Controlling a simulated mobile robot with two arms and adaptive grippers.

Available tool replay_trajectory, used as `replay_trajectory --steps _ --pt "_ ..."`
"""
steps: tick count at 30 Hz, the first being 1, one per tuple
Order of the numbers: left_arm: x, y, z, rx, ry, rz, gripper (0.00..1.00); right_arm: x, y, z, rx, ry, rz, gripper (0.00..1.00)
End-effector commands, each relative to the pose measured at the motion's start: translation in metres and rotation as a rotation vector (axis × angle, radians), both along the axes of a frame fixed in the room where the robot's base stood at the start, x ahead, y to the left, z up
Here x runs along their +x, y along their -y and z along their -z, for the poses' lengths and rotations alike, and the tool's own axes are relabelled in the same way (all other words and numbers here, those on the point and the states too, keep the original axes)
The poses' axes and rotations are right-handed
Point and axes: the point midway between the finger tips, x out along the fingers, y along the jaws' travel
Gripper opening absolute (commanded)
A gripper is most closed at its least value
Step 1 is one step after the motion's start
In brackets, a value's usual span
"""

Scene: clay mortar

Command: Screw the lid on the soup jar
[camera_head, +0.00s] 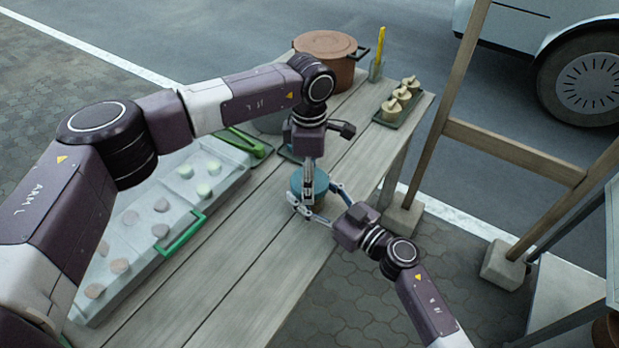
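The soup jar (318,205) stands near the right edge of the wooden table, mostly hidden by my grippers. Its round blue-teal top, which looks like the lid (319,181), sits over it; whether it is seated flat or threaded I cannot tell. My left gripper (308,182) points straight down over the blue top from above. Its fingers show nearly edge-on, so its opening is unclear. My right gripper (316,202) comes in from the lower right. Its fingers lie on either side of the jar and appear closed on it.
Pale trays (225,180) with green handles and round pieces lie on the left. A wooden frame (512,152) stands right of the table.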

Motion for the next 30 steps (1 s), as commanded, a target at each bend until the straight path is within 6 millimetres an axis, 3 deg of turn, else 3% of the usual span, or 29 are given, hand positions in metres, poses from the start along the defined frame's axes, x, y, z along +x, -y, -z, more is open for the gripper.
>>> replay_trajectory --steps 5,17,30 --pt "0.001 -0.001 0.0 0.001 0.002 -0.003 0.82 0.0 0.0 -0.001 0.001 0.001 -0.001 0.0" --pt "0.001 0.0 -0.008 0.001 0.003 -0.004 0.83 0.0 0.0 -0.001 0.001 0.001 -0.001 0.0" --pt "0.002 0.0 -0.093 0.0 0.004 -0.004 0.83 0.0 0.0 -0.001 0.001 0.001 0.0 0.0"
